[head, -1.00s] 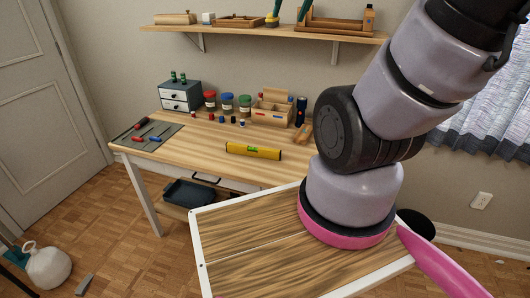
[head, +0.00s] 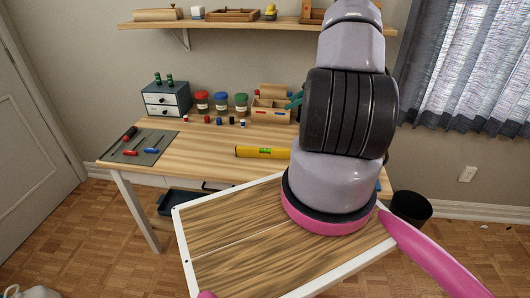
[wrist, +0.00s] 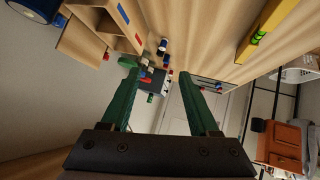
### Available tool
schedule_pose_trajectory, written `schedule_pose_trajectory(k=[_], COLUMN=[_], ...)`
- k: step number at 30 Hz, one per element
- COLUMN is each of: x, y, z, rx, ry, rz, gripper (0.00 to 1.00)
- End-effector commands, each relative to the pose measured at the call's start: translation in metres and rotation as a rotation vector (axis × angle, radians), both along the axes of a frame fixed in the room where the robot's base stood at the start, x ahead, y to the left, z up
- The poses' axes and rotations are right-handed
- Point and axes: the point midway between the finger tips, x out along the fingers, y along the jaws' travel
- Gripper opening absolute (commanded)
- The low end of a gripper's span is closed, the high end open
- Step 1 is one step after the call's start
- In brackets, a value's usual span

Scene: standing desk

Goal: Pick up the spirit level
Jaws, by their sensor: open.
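The yellow spirit level (head: 250,152) with a green vial window lies flat on the wooden desk (head: 205,150), near its front edge. Its right end is hidden behind my arm in the head view. In the wrist view the spirit level (wrist: 272,14) shows at the upper right, to the right of both fingers and apart from them. My gripper (wrist: 162,76) has two green fingers spread apart with nothing between them. In the head view a green fingertip (head: 296,100) shows left of my arm, near the wooden organizer; the rest is hidden.
A wooden organizer (head: 268,112), several lidded jars (head: 221,102) and a grey drawer box (head: 166,100) stand at the desk's back. Small bottles stand before them. A grey mat (head: 139,147) with tools lies at the left. A shelf (head: 235,22) hangs above.

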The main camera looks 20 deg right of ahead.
Motion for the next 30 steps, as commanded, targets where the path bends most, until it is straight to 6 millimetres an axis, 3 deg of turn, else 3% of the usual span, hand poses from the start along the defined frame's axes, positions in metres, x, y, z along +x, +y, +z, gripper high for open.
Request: schedule_pose_trajectory(k=[1,4,9,12,16,24,30], x=[-0.021,-0.057,-0.104,-0.117,-0.118,-0.098,-0.090], y=[0.006,0.023,0.045,0.052,0.062,0.094,0.105], z=[-0.030,-0.066,-0.096,-0.103,-0.107,-0.123,-0.129], rx=[0.060,0.174,0.318,0.359,0.375,0.373,0.372], ry=[0.010,0.005,-0.010,-0.017,-0.019,-0.018,-0.020], rz=[0.058,0.172,0.294,0.328,0.342,0.341,0.340], gripper=[0.61,0.61,0.61,0.61,0.61,0.61,0.61])
